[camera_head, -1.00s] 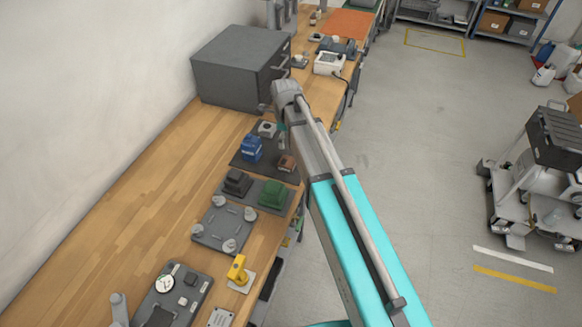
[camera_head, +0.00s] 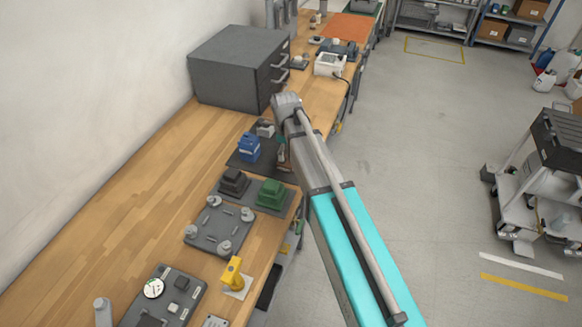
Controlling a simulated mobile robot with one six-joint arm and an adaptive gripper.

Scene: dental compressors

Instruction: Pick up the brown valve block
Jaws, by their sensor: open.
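The brown valve block (camera_head: 281,158) sits on the dark mat (camera_head: 248,167) on the wooden bench, at the mat's right side. My arm and gripper cover most of it, so only a small brown part shows. My gripper (camera_head: 281,146) points down from the wrist at or just over the block and is open. The fingertips are small and partly hidden, so I cannot tell whether they are around the block or touching it.
A blue block (camera_head: 249,147) and a small grey block (camera_head: 265,129) share the mat. A dark block (camera_head: 234,181) and a green block (camera_head: 271,192) stand nearer. A grey drawer cabinet (camera_head: 236,70) stands behind. The bench's left side is clear.

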